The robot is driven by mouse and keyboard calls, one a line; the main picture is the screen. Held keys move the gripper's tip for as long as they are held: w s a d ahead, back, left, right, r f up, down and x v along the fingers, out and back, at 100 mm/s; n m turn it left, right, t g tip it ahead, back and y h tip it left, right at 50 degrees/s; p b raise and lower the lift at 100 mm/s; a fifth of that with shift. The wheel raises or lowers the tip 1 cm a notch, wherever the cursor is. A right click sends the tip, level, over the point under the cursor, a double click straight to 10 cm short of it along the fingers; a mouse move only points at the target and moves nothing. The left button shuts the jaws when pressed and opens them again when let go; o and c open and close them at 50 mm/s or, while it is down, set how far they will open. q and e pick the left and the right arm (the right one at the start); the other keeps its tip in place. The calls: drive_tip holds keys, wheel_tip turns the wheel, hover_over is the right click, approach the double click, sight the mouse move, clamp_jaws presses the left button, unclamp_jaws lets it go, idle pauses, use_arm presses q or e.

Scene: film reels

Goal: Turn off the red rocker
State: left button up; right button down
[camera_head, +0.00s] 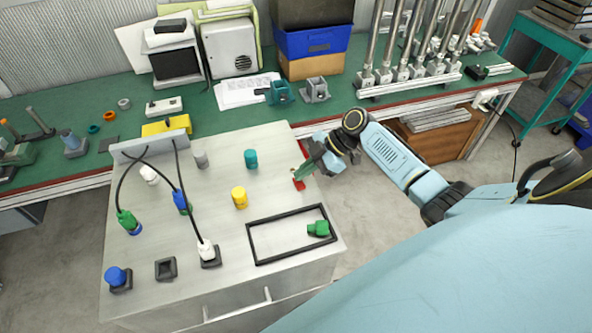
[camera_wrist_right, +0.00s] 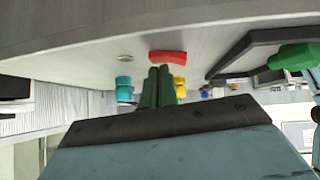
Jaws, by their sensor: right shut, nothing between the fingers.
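The red rocker (camera_head: 299,185) is at the right edge of the grey panel top (camera_head: 215,265), partly hidden by my right gripper. In the right wrist view the red rocker (camera_wrist_right: 168,57) lies just beyond the tips of the green fingers. My right gripper (camera_head: 301,173) comes in from the right over the panel edge; its fingers (camera_wrist_right: 159,70) are shut together with nothing between them. I cannot tell whether the fingertips touch the rocker, or which way it is tipped. My left gripper is not in view.
A teal cylinder (camera_head: 250,158) and a yellow cylinder (camera_head: 239,197) stand left of the rocker. A black frame (camera_head: 250,238) with a green connector (camera_head: 319,228) lies nearer. Cabled plugs occupy the left side. The green workbench (camera_head: 215,107) runs behind the panel.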

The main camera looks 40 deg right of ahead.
drive_tip(key=shift+s+f, duration=0.15)
drive_tip(key=shift+s, duration=0.05)
drive_tip(key=shift+s+a, duration=0.1)
drive_tip(key=shift+s, duration=0.15)
drive_tip(key=shift+s+a+p, duration=0.2)
drive_tip(key=shift+s+p, duration=0.4)
drive_tip(key=shift+p, duration=0.05)
